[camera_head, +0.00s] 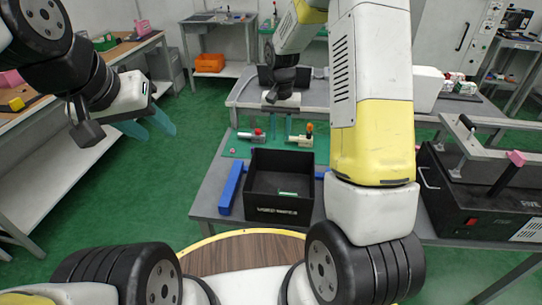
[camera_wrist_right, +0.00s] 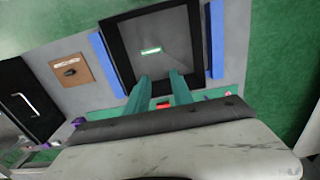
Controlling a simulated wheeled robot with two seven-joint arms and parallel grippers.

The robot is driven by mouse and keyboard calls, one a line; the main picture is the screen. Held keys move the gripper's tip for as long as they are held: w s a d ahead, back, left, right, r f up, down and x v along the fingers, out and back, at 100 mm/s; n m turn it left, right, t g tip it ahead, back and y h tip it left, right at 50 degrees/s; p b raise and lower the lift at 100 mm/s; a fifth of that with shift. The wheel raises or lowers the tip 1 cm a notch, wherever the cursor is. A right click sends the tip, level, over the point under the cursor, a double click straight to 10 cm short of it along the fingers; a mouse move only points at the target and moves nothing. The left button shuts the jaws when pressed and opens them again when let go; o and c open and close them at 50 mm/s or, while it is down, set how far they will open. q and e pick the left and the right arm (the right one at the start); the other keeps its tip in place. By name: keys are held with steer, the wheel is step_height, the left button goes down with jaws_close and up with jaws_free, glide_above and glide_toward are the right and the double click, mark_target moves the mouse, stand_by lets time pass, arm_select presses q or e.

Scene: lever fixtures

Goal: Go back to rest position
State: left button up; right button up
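My left gripper (camera_head: 152,126) hangs in the air at the left of the head view, over the green floor beside the left bench. Its two teal fingers are apart and nothing shows between them. My right gripper (camera_head: 282,124) points down over the green mat (camera_head: 236,147) at the far part of the middle table. In the right wrist view its teal fingers (camera_wrist_right: 160,80) are apart, with no object gripped. A fixture with a red part (camera_head: 257,132) and one with an orange-topped lever (camera_head: 305,138) stand on the mat, either side of the right gripper.
A black open box (camera_head: 280,209) holds a small green-and-white piece (camera_head: 288,194). Blue bars (camera_head: 232,188) flank it. A black machine with a pink-ended lever (camera_head: 515,158) stands at right. A bench (camera_head: 40,150) stands at left. Green floor is free between bench and table.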

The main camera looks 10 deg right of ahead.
steer(key=s+r+n+t+y, duration=0.1)
steer(key=s+r+t, duration=0.1)
steer(key=s+r, duration=0.5)
steer(key=s+r+n+t, duration=0.1)
steer(key=s+r, duration=0.3)
steer(key=r, duration=0.5)
steer(key=s+r+n+t+y, duration=0.1)
steer(key=s+r+t, duration=0.2)
steer(key=s, duration=1.1)
steer(key=shift+r+n, duration=0.4)
steer(key=shift+r, duration=0.4)
steer(key=shift+d, duration=0.2)
